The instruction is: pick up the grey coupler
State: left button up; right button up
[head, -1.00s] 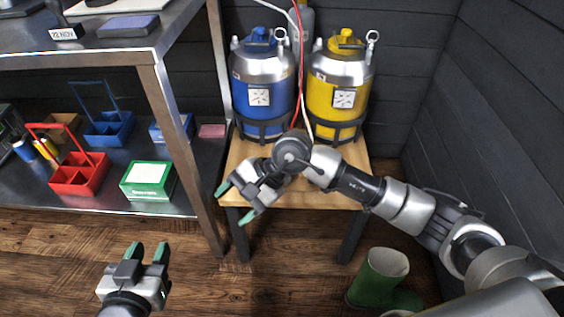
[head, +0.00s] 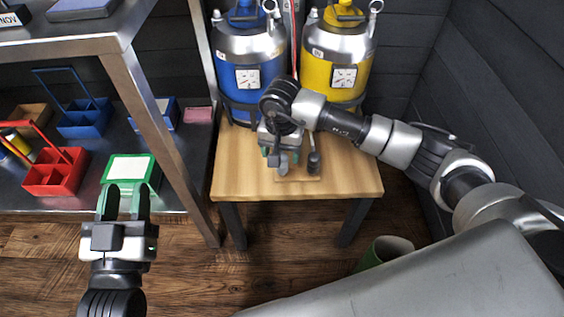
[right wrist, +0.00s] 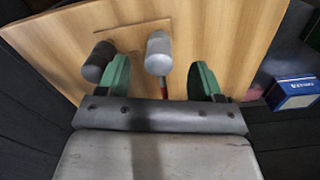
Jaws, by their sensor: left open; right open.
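The grey coupler (right wrist: 158,52) stands on a small wooden board in the right wrist view, its shaft reddish below. In the head view it shows as a small grey shape (head: 284,162) partly hidden by my right gripper (head: 278,152). The right gripper's green fingers (right wrist: 159,78) are open, one on each side of the grey coupler, with gaps visible. A black coupler (right wrist: 98,62) stands to its left, outside the left finger; it also shows in the head view (head: 314,163). My left gripper (head: 124,203) is open and empty in front of the shelf.
The wooden table (head: 345,180) carries a blue keg (head: 250,75) and a yellow keg (head: 337,72) behind the couplers. A metal shelf on the left holds a red caddy (head: 56,172) and a green box (head: 130,170).

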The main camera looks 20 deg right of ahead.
aim_at(282, 157)
notch_tip(282, 157, down, 4)
jog(key=shift+d+f+b, duration=0.1)
jog(key=shift+d+b, duration=0.05)
jog(key=shift+b, duration=0.65)
pick_arm(q)
jog(key=shift+s+d+r+t+h, duration=0.1)
jog(key=shift+s+r+t+h, duration=0.25)
jog(key=shift+r+t, duration=0.5)
jog(key=shift+s+a+r+t+h, duration=0.1)
jog(key=shift+s+r+t+h, duration=0.15)
jog(key=shift+s+r+t, duration=0.4)
jog(key=shift+s+d+r+t+h, duration=0.1)
jog(key=shift+s+r+t+h, duration=0.2)
jog(key=shift+r+t, duration=0.65)
pick_arm(e)
jog(key=shift+f, duration=0.45)
pick_arm(q)
jog(key=shift+f, duration=0.1)
pick_arm(e)
jog(key=c, duration=1)
jog(key=shift+r, duration=0.1)
